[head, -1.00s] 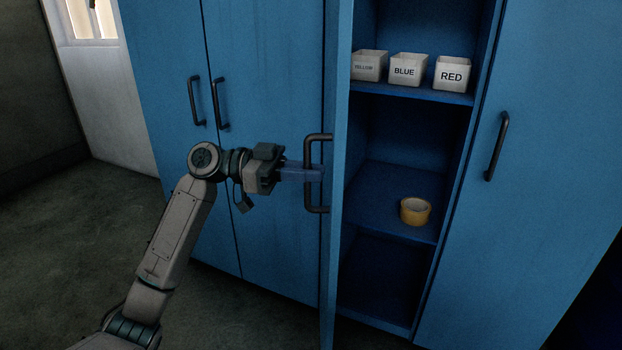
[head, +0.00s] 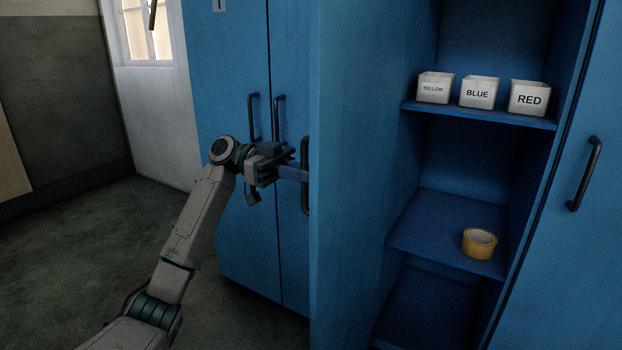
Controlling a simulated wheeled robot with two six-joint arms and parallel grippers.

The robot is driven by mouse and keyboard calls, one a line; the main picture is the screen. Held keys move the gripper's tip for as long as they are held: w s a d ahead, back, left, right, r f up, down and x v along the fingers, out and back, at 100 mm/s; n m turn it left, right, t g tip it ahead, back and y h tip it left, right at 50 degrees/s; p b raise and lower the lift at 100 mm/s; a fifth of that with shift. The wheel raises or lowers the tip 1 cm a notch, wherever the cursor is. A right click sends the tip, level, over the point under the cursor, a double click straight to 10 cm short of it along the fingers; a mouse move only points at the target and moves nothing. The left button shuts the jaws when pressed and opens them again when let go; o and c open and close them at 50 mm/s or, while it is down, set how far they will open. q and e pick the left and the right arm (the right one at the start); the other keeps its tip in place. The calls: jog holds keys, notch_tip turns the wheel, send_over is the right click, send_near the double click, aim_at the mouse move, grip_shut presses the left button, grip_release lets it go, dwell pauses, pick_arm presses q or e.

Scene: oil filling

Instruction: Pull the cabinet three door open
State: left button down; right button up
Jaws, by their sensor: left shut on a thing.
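The cabinet door (head: 355,190) is blue and stands swung open, seen at an angle in the middle of the head view. Its dark handle (head: 305,203) is on the face turned left, partly hidden by the gripper and the door edge. My left gripper (head: 298,174) is at the handle from the left, shut on it. The open compartment shows blue shelves (head: 480,117). My right gripper is not in view.
White boxes labelled YELLOW (head: 435,88), BLUE (head: 478,93) and RED (head: 528,98) stand on the upper shelf. A yellow tape roll (head: 479,243) lies on a lower shelf. Closed blue doors (head: 232,100) stand left, another closed door (head: 590,240) right. Grey floor (head: 80,260) at left is free.

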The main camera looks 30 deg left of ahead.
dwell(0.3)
pick_arm(q)
jog(key=c, duration=1.6)
grip_release()
jog(key=shift+o, duration=0.2)
jog(key=shift+a, duration=0.1)
jog(key=a+p, duration=0.1)
jog(key=a, duration=0.9)
jog(key=shift+a, duration=0.4)
jog(key=shift+w, duration=0.1)
